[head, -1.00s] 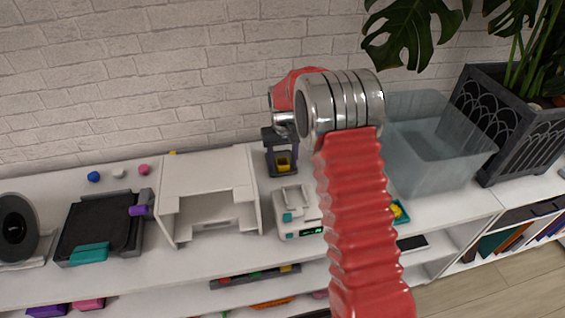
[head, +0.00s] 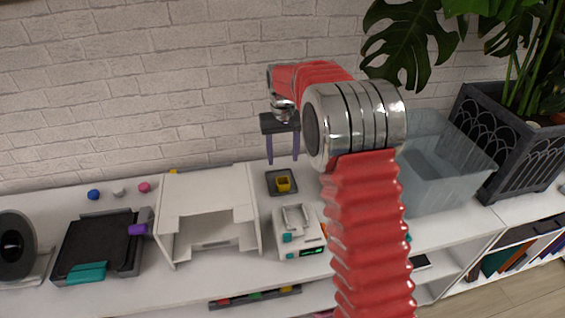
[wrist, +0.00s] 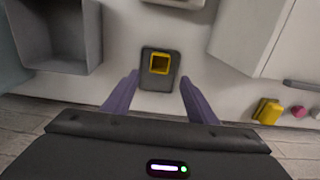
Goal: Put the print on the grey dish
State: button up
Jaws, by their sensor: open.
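The print is a small yellow square piece with a hollow middle (head: 284,184). It sits on the grey dish (head: 272,191), a small dark square tray on the shelf top. In the wrist view the yellow print (wrist: 160,63) rests on the dish (wrist: 157,84), towards its far end. My gripper (head: 283,162) is above the dish in the head view, pointing down with its purple fingers apart and empty. In the wrist view the fingers (wrist: 158,85) are on either side of the dish, clear of the print.
A white open-fronted box (head: 208,215) stands left of the dish. A white device with a green display (head: 298,232) is in front. A clear bin (head: 440,165) and a dark planter (head: 510,140) are at right. A brick wall (head: 120,90) is behind.

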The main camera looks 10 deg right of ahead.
jog(key=shift+r, duration=0.15)
dwell(0.5)
jog(key=s+r+t, duration=0.3)
jog(key=s+r, duration=1.1)
jog(key=s, duration=0.3)
jog(key=s+f+t, duration=0.1)
jog(key=s+t, duration=0.1)
jog(key=s, duration=1.8)
jog(key=shift+s+f+t, duration=0.15)
jog(key=shift+f+t, duration=0.05)
jog(key=shift+t, duration=0.1)
jog(key=shift+c, duration=0.3)
